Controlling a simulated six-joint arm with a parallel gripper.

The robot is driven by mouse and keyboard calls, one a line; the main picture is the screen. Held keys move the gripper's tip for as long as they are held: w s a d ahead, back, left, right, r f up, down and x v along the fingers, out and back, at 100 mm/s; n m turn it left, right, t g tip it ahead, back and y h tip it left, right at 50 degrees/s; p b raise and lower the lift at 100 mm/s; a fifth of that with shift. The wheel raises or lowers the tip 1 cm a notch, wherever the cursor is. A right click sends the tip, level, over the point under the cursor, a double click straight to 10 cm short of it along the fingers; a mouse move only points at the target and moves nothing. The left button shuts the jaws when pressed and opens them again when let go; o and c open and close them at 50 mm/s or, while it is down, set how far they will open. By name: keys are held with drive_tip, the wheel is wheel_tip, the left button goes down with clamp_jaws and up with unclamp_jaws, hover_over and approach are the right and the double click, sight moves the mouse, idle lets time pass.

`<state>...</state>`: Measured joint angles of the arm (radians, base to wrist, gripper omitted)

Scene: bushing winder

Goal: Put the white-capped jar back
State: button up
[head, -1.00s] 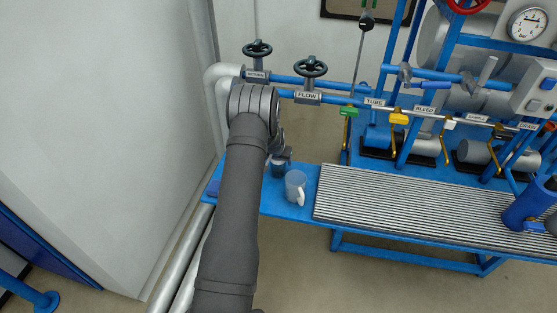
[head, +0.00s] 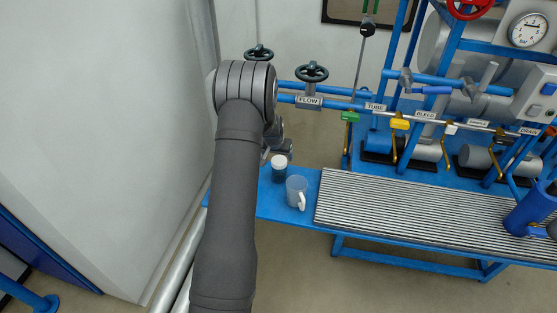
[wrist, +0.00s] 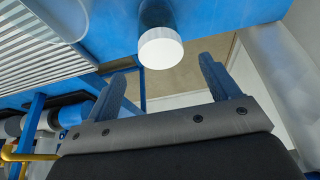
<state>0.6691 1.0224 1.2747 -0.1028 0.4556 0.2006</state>
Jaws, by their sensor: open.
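The white-capped jar (head: 279,168) stands upright on the blue table (head: 270,206), left of a translucent mug, in the head view. Its white cap (wrist: 160,49) shows large in the wrist view, just beyond and between the fingertips. My gripper (wrist: 163,75) is open, its two blue fingers apart with nothing between them. In the head view my gripper (head: 281,150) is just behind the jar, partly hidden by my arm. The jar is clear of the fingers in the wrist view.
The mug (head: 297,192) stands close to the right of the jar, handle toward the camera. A ribbed grey mat (head: 410,200) covers the table further right. Blue pipes with black valve wheels (head: 311,72) run behind the table.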

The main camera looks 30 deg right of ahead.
sight(279, 160)
drive_tip(key=shift+v, duration=1.3)
drive_tip(key=shift+f, duration=0.1)
drive_tip(key=x, duration=1.2)
drive_tip(key=shift+f, duration=0.1)
drive_tip(key=shift+r, duration=1.25)
drive_tip(key=shift+f, duration=0.1)
